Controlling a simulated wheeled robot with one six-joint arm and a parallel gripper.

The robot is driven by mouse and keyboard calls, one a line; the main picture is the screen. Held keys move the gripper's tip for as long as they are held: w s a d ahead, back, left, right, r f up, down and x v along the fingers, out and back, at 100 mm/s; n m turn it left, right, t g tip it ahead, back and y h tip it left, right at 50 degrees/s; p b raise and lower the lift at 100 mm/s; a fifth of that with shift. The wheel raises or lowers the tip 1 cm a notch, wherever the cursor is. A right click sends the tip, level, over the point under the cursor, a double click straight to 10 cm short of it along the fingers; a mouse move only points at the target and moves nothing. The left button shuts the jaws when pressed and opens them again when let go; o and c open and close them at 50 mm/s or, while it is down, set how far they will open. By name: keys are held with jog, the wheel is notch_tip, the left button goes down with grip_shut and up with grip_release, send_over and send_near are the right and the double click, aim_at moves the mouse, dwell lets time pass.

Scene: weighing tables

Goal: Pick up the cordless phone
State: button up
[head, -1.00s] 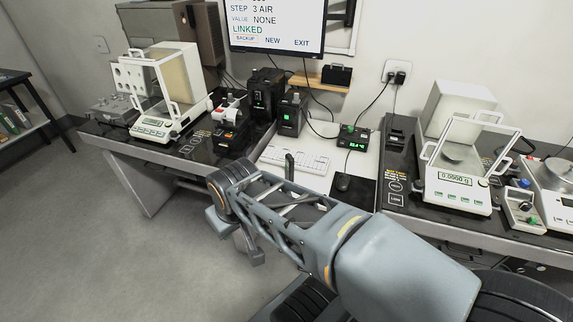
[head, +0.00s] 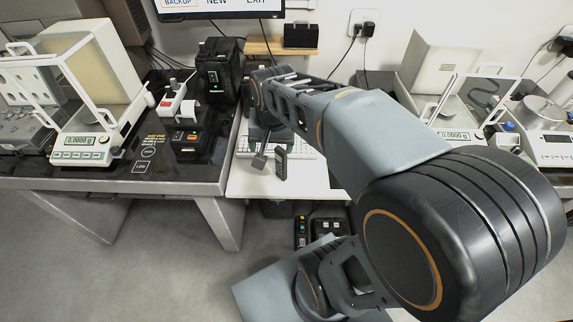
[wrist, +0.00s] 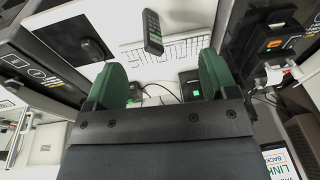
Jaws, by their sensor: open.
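The cordless phone (head: 281,163) is a slim dark handset near the front edge of the white desk, in front of the keyboard. It also shows in the wrist view (wrist: 153,32), with its keys visible, beyond my fingertips. I cannot tell for sure whether it stands or lies. My gripper (wrist: 161,62) has two green finger pads spread wide apart, with nothing held between them. In the head view, my gripper (head: 262,153) hangs over the desk just left of the phone, partly hidden by my arm.
A white keyboard (wrist: 160,48) lies right beside the phone. A dark mouse (wrist: 92,50) lies on a dark pad. Black instruments (head: 192,135) stand left, with a balance (head: 88,142) farther left. Another balance (head: 455,135) stands right. The desk's front strip is mostly bare.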

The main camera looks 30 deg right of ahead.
aim_at(281, 156)
jog(key=w+d+f+m+g+b, duration=0.2)
jog(key=w+d+f+m, duration=0.35)
jog(key=w+m, duration=0.3)
jog(key=shift+m, duration=0.35)
jog(key=f, duration=0.2)
jog(key=d+f, duration=0.1)
jog(key=f, duration=0.3)
jog(key=shift+w+d+f+b, duration=0.15)
jog(key=shift+w+f+b, duration=0.25)
jog(key=shift+d+f, duration=0.15)
jog(key=shift+f, duration=2.9)
jog(key=shift+c, duration=0.4)
grip_shut()
jog(key=shift+r, duration=0.15)
